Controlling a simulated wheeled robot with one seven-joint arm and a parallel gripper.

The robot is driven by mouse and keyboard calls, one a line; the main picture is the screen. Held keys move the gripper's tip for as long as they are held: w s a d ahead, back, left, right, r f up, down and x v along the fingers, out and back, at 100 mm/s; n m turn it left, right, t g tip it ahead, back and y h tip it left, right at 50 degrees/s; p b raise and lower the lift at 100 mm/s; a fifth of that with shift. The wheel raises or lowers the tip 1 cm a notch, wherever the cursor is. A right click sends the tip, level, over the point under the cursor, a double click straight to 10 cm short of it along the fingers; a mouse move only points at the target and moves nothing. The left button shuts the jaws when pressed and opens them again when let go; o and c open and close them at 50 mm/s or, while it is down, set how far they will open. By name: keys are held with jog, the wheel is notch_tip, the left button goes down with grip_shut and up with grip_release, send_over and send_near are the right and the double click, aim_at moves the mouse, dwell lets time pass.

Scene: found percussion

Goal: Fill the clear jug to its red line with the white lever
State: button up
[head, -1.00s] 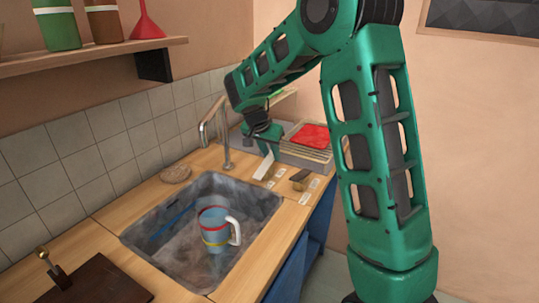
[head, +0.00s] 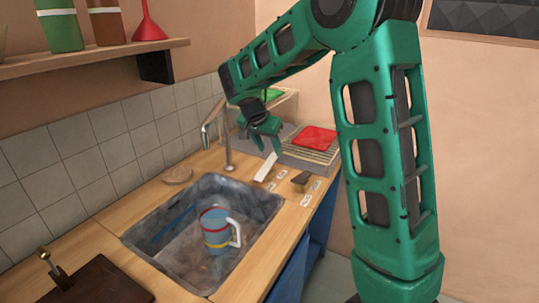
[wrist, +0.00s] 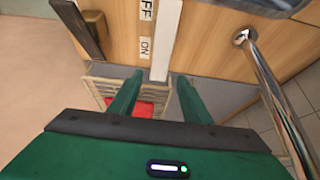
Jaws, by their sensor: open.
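The clear jug (head: 216,230) stands upright in the sink, bluish, with a red line near its top, a yellow line lower down and a white handle at its right. I cannot tell its water level. The white lever (head: 266,168) is on the counter right of the tap; in the wrist view the lever (wrist: 166,40) lies alongside OFF and ON labels. My gripper (head: 265,133) is open and empty just above the lever's far end. In the wrist view, my gripper's fingertips (wrist: 158,77) are to either side of the lever's end; contact is not clear.
The metal tap (head: 222,140) arches over the sink (head: 150,225); I see no stream. A dark lever (head: 301,180) is right of the white one. A rack with a red cloth (head: 314,138) stands behind. A dark board (head: 100,283) lies front left.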

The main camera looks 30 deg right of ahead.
aim_at(264, 169)
jog(key=v, duration=0.6)
jog(key=shift+r, duration=0.2)
jog(key=shift+s, duration=0.1)
jog(key=s+d+n+g+y, duration=0.1)
jog(key=s+d, duration=0.3)
jog(key=s, duration=0.5)
jog(key=s+d+n+g, duration=0.1)
jog(key=s+d, duration=0.4)
jog(key=s, duration=0.5)
jog(key=s+a+f+n+y, duration=0.1)
jog(key=s+f+y, duration=0.1)
jog(key=s, duration=0.8)
jog(key=s+a+f+n+g+y, duration=0.1)
jog(key=s+f, duration=0.3)
jog(key=s, duration=0.7)
jog(key=shift+a+n+y, duration=0.4)
jog(key=shift+a+y, duration=0.1)
jog(key=shift+a, duration=0.1)
jog(key=shift+f, duration=0.1)
